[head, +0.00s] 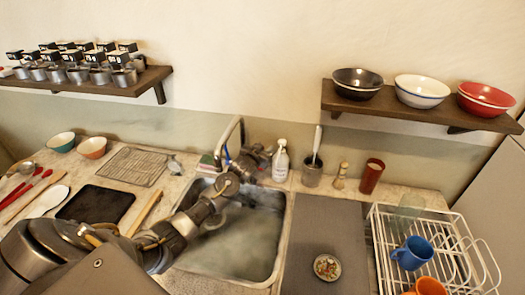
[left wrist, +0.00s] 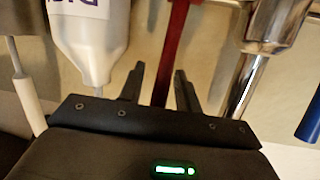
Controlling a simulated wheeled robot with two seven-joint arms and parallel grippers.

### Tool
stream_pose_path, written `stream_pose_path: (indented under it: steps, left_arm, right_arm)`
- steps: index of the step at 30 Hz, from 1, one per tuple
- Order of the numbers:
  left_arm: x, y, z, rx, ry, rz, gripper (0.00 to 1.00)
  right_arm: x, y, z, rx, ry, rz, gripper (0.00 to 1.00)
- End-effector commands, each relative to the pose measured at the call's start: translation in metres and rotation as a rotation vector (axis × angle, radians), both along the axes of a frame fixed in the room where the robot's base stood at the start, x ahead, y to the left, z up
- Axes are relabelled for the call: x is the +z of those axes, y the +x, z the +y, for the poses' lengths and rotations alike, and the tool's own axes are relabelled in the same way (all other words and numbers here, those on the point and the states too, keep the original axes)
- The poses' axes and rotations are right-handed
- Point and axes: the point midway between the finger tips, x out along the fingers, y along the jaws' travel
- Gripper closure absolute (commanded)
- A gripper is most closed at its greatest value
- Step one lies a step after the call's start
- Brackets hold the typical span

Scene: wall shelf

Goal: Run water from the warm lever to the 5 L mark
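The sink (head: 279,245) is in the middle of the head view, with a greyish, cloudy bottom; I cannot make out a litre mark or the water level. The chrome faucet (head: 238,122) rises behind it and shows in the left wrist view (left wrist: 262,60). My left gripper (head: 262,158) is beside the faucet and hides part of it. In the left wrist view its fingers (left wrist: 160,80) are apart, with a red lever (left wrist: 176,45) running between them; I cannot tell whether they touch it. A blue lever (left wrist: 311,118) is at the right edge. My right gripper is not in view.
A white dish rack (head: 450,255) with mugs is at the right. Shelves with bowls and cups hang above.

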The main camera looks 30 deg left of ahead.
Motion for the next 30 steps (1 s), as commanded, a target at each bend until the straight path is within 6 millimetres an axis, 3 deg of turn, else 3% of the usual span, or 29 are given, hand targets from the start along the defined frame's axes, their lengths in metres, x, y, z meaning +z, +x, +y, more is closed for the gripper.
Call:
stream_pose_path:
  steps: [5, 19, 30]
  left_arm:
    - [0.002, -0.014, -0.002, -0.001, 0.001, -0.001, 0.67]
    - [0.021, -0.088, -0.016, -0.001, 0.000, -0.001, 0.67]
    - [0.026, -0.102, -0.019, -0.001, 0.000, 0.001, 0.67]
  right_arm:
    - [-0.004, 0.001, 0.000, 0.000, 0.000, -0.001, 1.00]
    - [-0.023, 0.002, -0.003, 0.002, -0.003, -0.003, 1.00]
    - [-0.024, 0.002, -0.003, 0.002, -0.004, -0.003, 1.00]
